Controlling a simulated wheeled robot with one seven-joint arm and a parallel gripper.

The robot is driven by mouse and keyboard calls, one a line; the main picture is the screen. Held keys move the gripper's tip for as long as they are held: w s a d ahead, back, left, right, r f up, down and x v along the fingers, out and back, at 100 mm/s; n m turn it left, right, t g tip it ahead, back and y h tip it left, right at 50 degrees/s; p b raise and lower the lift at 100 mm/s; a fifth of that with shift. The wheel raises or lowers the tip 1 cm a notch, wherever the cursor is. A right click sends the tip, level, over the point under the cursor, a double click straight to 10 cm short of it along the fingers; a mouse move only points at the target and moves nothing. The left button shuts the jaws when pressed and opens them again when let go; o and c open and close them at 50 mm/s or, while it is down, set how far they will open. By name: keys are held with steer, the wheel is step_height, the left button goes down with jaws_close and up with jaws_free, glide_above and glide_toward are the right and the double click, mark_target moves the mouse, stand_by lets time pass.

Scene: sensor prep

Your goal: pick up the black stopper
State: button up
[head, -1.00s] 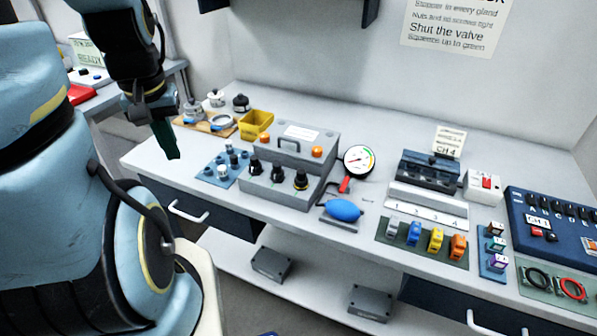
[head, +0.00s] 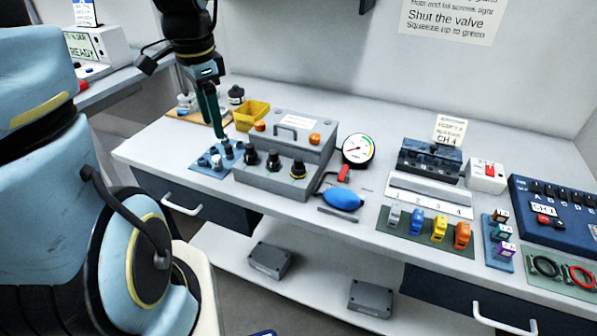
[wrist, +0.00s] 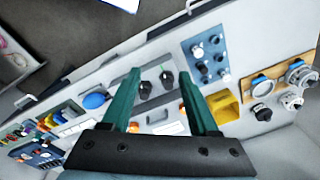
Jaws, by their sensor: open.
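A blue plate (head: 194,171) with several small dark stoppers and a paler one lies on the bench, left of the grey box. I cannot tell for sure which dark peg (head: 228,151) is the black stopper. The plate also shows in the wrist view (wrist: 190,49), beyond the right finger. My gripper (head: 213,133) is open and empty, its green fingers pointing down over the back of the plate. In the wrist view (wrist: 162,75) the fingers stand apart, with black fittings (wrist: 167,79) of the grey box seen between them. In the head view the fingers overlap.
The grey box (head: 268,181) with black fittings stands right of the plate. A yellow bin (head: 251,113) is behind the plate, near an orange-brown board (wrist: 262,83) with metal parts. A gauge (head: 357,150) and blue bulb (head: 342,199) lie farther right. The bench's front edge is close to the plate.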

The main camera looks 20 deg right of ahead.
steer(key=d+f+m+b, duration=0.1)
steer(key=d+m+b, duration=0.2)
steer(key=d+m, duration=0.6)
steer(key=m+g+b, duration=0.1)
steer(key=m+b, duration=0.1)
steer(key=m, duration=1.1)
glide_above(299, 159)
steer(key=f, duration=0.4)
steer(key=shift+w+a+f, duration=0.25)
steer(key=shift+w+f, duration=0.1)
steer(key=shift+s+d+f, duration=0.1)
steer(key=shift+s+f, duration=0.05)
steer(key=shift+f, duration=1.25)
steer(key=shift+s+d+f, duration=0.1)
steer(key=shift+s+f, duration=0.05)
steer(key=shift+f, duration=1.2)
jaws_close()
